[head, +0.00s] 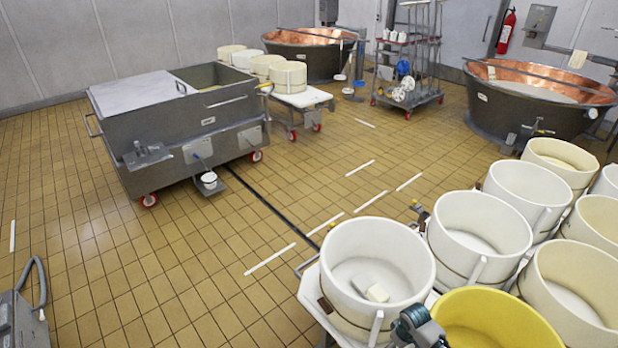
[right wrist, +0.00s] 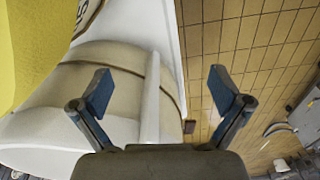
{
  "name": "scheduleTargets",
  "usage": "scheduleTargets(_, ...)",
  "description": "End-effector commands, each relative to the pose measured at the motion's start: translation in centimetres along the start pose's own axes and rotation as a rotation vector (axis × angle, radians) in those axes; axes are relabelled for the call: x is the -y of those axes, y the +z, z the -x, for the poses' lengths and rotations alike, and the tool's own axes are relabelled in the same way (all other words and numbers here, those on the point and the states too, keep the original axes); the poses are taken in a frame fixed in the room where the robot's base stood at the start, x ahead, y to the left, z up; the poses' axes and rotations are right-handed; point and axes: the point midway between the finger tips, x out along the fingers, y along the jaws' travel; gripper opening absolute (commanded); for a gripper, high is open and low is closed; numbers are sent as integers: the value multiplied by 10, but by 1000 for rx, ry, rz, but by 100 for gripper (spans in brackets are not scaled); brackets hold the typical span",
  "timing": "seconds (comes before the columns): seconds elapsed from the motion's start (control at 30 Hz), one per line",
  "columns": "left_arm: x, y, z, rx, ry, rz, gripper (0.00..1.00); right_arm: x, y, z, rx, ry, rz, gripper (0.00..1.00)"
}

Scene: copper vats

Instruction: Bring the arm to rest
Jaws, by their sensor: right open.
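My right gripper (right wrist: 160,92) is open in the right wrist view, with its two blue-padded fingers spread wide and nothing between them. A white round tub (right wrist: 95,100) with a strap and a vertical bar lies beyond the fingers; I cannot tell the exact gap. In the head view, part of my right gripper (head: 418,328) shows at the bottom edge. It is between the near white tub (head: 345,250) and a yellow tub (head: 480,325). A small pale block (head: 377,293) lies inside the near white tub. My left gripper is not in view.
Several white tubs (head: 480,225) crowd the table at the right. A grey wheeled vat (head: 180,125) stands at left, copper vats (head: 310,55) and a wheeled rack (head: 408,60) at the back. A grey machine with a hose (head: 25,315) is at lower left. The middle tiled floor is clear.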

Motion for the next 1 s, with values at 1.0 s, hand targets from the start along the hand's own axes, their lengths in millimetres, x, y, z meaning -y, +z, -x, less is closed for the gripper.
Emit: scheduleTargets(1.0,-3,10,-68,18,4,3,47,227,264,-328,-66,39,-350,100)
